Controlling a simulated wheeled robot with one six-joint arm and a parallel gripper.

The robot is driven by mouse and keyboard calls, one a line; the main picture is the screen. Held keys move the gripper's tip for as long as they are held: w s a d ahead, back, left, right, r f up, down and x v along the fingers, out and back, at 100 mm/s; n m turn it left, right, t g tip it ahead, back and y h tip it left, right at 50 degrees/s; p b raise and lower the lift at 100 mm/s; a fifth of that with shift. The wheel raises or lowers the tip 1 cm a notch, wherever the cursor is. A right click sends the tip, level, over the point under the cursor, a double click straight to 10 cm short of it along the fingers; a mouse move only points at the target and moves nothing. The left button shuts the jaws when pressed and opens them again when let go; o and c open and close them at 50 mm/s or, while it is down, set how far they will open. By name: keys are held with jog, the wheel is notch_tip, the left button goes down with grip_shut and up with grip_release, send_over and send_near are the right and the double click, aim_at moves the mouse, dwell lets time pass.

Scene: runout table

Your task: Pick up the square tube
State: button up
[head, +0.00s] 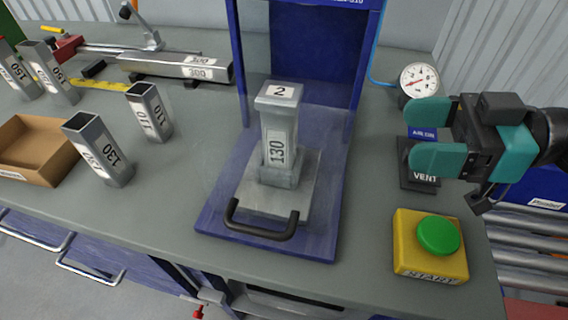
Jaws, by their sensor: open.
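A grey square tube marked 130 (276,145) stands upright on a metal plate (247,199) in the blue fixture, with a grey cap marked 2 (280,93) on top. Another square tube marked 130 (104,153) stands on the table at left, and a shorter one marked 110 (150,114) stands behind it. Two tubes marked 150 (52,75) stand at the far left. A long tube marked 300 (176,68) lies at the back. My gripper (415,134), with teal fingers, is open and empty at right, apart from all the tubes.
The blue fixture frame (244,60) rises around the plate, which has a black handle (261,232). A yellow box with a green START button (438,237), a VENT block (419,178) and a gauge (418,80) stand right. A cardboard tray (52,178) sits left.

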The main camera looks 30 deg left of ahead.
jog(key=p+x, duration=0.1)
jog(key=x, duration=0.4)
jog(key=p+x, duration=0.1)
jog(key=x, duration=0.5)
jog(key=r+p+x, duration=0.1)
jog(key=x, duration=0.4)
jog(key=shift+a+p, duration=0.3)
jog(key=shift+a, duration=0.15)
jog(key=shift+s+a+f, duration=0.15)
jog(key=shift+a, duration=0.2)
jog(key=shift+c, duration=0.2)
grip_shut()
